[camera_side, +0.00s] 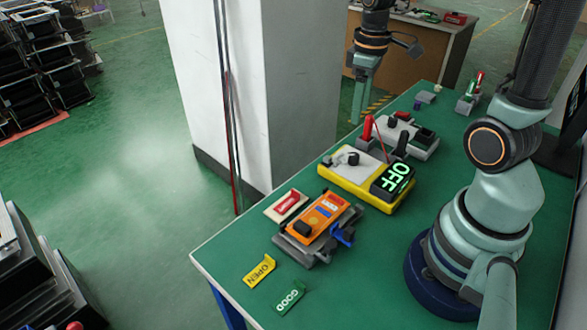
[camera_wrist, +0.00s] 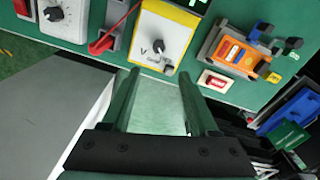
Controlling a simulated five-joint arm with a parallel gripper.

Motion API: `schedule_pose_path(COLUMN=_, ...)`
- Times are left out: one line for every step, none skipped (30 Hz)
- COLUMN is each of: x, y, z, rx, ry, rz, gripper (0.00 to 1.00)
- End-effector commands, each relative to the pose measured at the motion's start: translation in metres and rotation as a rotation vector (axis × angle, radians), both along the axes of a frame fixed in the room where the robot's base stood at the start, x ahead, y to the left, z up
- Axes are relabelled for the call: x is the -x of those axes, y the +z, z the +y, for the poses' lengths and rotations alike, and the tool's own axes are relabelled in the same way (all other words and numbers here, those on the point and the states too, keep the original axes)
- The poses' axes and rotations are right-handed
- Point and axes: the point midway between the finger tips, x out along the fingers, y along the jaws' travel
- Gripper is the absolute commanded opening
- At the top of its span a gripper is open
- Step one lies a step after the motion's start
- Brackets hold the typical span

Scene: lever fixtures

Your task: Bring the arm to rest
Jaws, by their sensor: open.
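My gripper (camera_wrist: 157,78) is open in the wrist view, its two green fingers spread apart with nothing between them. In the side view my gripper (camera_side: 361,98) hangs fingers-down at the top, beyond the far edge of the bench. My upper arm rises out of the picture at the right, so the links joining it to the gripper are hidden. The yellow meter (camera_side: 337,180) stands on the bench with its display reading OFF; it also shows in the wrist view (camera_wrist: 160,38). The gripper appears apart from every fixture.
A white pillar (camera_side: 215,90) stands behind the bench. The bench's front is mostly clear.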

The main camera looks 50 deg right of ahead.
Motion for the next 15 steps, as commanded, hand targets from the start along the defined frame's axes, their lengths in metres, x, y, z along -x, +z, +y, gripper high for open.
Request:
schedule_pose_path(x=-0.001, y=0.006, z=0.006, rx=0.007, ry=-0.005, rz=-0.024, gripper=0.6)
schedule_pose_path(x=-0.001, y=0.01, z=0.011, rx=0.012, ry=-0.013, rz=-0.041, gripper=0.6)
schedule_pose_path(x=-0.001, y=0.017, z=0.018, rx=0.018, ry=-0.027, rz=-0.069, gripper=0.6)
schedule_pose_path(x=-0.001, y=0.022, z=0.023, rx=0.022, ry=-0.04, rz=-0.092, gripper=0.6)
schedule_pose_path(x=-0.001, y=0.027, z=0.03, rx=0.025, ry=-0.053, rz=-0.119, gripper=0.6)
schedule_pose_path(x=0.0, y=0.035, z=0.039, rx=0.027, ry=-0.072, rz=-0.158, gripper=0.6)
schedule_pose_path(x=0.001, y=0.04, z=0.046, rx=0.026, ry=-0.088, rz=-0.185, gripper=0.6)
schedule_pose_path(x=0.002, y=0.045, z=0.052, rx=0.024, ry=-0.103, rz=-0.214, gripper=0.6)
schedule_pose_path(x=0.004, y=0.051, z=0.061, rx=0.019, ry=-0.123, rz=-0.25, gripper=0.6)
schedule_pose_path(x=0.006, y=0.055, z=0.067, rx=0.013, ry=-0.137, rz=-0.277, gripper=0.6)
schedule_pose_path(x=0.007, y=0.059, z=0.073, rx=0.007, ry=-0.151, rz=-0.303, gripper=0.6)
schedule_pose_path(x=0.009, y=0.064, z=0.08, rx=-0.004, ry=-0.17, rz=-0.335, gripper=0.6)
schedule_pose_path(x=0.011, y=0.067, z=0.085, rx=-0.012, ry=-0.183, rz=-0.356, gripper=0.6)
schedule_pose_path(x=0.013, y=0.07, z=0.09, rx=-0.021, ry=-0.194, rz=-0.376, gripper=0.6)
schedule_pose_path(x=0.015, y=0.072, z=0.095, rx=-0.032, ry=-0.208, rz=-0.4, gripper=0.6)
